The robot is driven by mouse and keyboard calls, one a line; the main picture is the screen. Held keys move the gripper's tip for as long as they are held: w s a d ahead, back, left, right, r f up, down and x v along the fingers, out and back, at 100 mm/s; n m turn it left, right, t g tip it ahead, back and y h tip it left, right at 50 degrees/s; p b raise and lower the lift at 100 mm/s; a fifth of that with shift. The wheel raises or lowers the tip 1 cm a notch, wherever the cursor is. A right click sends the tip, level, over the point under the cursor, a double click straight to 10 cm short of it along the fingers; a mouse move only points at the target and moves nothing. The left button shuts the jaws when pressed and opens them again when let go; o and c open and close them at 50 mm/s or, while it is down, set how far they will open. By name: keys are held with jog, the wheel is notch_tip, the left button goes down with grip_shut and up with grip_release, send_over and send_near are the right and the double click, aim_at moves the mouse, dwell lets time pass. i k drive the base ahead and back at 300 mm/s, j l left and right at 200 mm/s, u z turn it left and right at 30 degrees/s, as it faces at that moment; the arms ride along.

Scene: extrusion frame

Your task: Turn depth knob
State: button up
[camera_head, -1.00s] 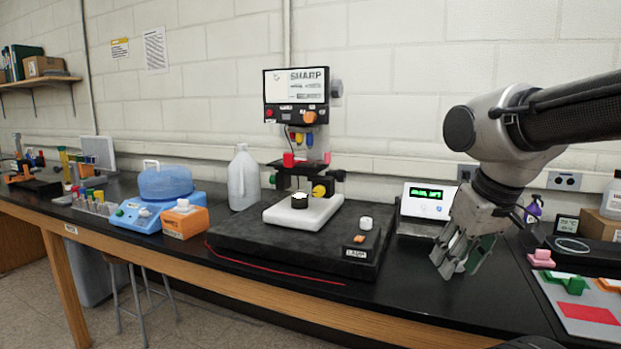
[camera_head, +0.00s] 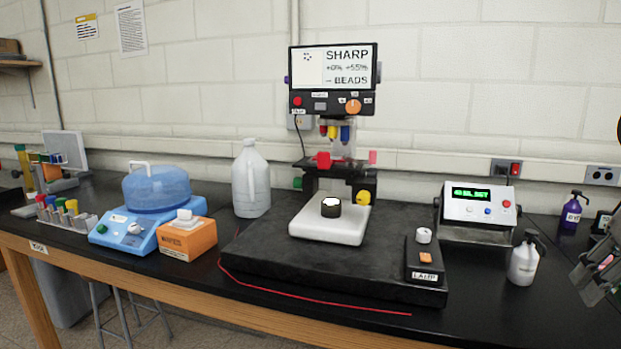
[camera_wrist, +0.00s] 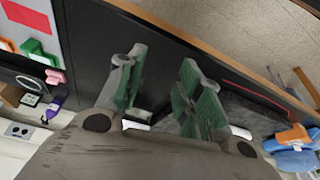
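The microscope station has a screen (camera_head: 333,69) reading "SHARP" and "BEADS". An orange knob (camera_head: 353,106) is on the panel below the screen. A yellow knob (camera_head: 363,197) sits low on the right of the stage, and a green knob (camera_head: 297,183) on its left. A white knob (camera_head: 423,235) tops the small lamp box. I cannot read which one is labelled depth. My gripper (camera_head: 590,275) is partly cut off at the right edge, well right of all these knobs. The wrist view shows its green-padded fingers (camera_wrist: 155,92) apart, with nothing held.
A display box (camera_head: 478,209) and a small white bottle (camera_head: 524,262) stand between the station and my gripper. A purple bottle (camera_head: 571,211) stands behind. An orange box (camera_head: 188,238), a blue device (camera_head: 150,210) and a jug (camera_head: 250,180) are on the left.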

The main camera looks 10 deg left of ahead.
aim_at(297, 181)
jog(key=j+z, duration=0.35)
jog(key=j, duration=2)
jog(key=j+u, duration=0.3)
jog(key=u, duration=0.25)
jog(key=i, duration=0.05)
